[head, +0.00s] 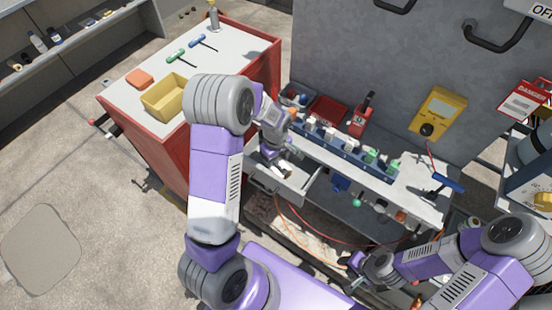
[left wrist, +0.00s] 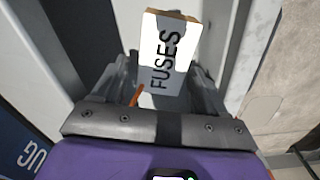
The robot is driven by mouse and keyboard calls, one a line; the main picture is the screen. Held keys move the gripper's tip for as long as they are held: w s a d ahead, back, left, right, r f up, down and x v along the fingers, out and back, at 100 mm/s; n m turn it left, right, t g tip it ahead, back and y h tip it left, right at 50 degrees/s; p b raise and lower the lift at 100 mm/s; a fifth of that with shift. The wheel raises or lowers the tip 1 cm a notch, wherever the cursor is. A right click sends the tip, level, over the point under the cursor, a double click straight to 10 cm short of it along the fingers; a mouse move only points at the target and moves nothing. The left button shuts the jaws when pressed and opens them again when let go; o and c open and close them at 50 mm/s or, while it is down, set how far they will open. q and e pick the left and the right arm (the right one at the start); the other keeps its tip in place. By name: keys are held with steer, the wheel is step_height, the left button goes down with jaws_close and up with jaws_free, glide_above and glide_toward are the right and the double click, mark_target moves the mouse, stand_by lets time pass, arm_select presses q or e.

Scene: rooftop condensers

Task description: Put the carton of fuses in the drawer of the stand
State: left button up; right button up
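The carton of fuses (left wrist: 168,52) is a white box with orange ends and black "FUSES" lettering. In the left wrist view it sits between the fingers of my left gripper (left wrist: 165,88), which is shut on it. In the head view my left gripper (head: 279,168) is over the open drawer (head: 291,187) of the stand (head: 409,190), pointing down. The carton is small and partly hidden there by the gripper. The drawer is grey and pulled out below the stand's top. My right gripper (head: 349,272) is low at the front of the stand, its fingers apart and empty.
A row of small parts lines a blue rail (head: 345,158) on the stand. A red tray (head: 327,111) and yellow meter (head: 436,112) are behind. The red cabinet (head: 150,150) at left carries a yellow bin (head: 166,101). Orange cables (head: 318,247) run below the drawer.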

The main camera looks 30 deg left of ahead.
mark_target(276, 163)
arm_select(q)
steer(key=shift+o, duration=0.9)
step_height(276, 163, up, 8)
steer(key=shift+f+p, duration=0.15)
steer(key=shift+p, duration=1.1)
steer(key=shift+f, duration=0.1)
